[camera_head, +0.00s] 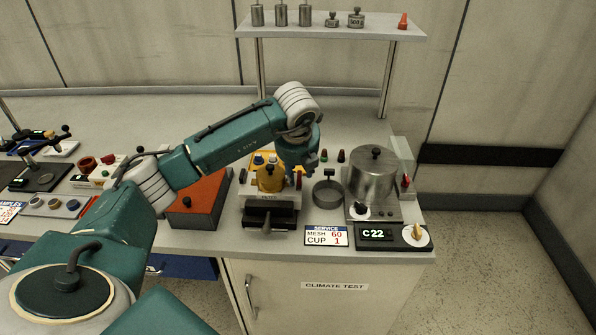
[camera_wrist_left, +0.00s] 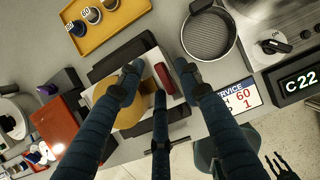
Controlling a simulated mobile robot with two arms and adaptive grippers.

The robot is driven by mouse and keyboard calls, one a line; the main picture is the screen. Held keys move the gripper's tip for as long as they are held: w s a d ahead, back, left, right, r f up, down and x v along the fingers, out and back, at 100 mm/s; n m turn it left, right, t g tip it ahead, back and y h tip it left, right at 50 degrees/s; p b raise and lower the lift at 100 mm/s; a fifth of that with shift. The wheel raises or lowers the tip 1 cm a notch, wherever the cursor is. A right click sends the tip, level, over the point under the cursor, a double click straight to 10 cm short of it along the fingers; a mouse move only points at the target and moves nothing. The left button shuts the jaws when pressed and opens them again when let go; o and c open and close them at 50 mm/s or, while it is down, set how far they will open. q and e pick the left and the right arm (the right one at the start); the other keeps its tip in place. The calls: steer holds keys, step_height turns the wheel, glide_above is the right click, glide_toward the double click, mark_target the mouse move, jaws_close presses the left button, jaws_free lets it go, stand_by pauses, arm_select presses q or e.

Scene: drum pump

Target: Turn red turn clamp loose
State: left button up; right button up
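The red turn clamp (camera_wrist_left: 163,78) is a short red piece beside the round yellow part (camera_wrist_left: 128,112) in the left wrist view. In the head view, a small red piece (camera_head: 298,181) shows at the right side of the yellow-topped device (camera_head: 270,180), partly behind my gripper. My left gripper (camera_head: 300,172) is over the right side of this device. In the left wrist view its fingers (camera_wrist_left: 160,84) are spread, with the red piece between them. Contact with it cannot be told. My right gripper is not seen in the head view.
A round sieve (camera_head: 328,194) and a metal pot (camera_head: 374,175) stand close on the right. A red-topped box (camera_head: 197,200) stands on the left. A sign (camera_head: 326,236) lies at the front edge.

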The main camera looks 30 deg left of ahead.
arm_select(q)
steer(key=v, duration=1.1)
steer(key=shift+r, duration=0.3)
steer(key=shift+d, duration=0.1)
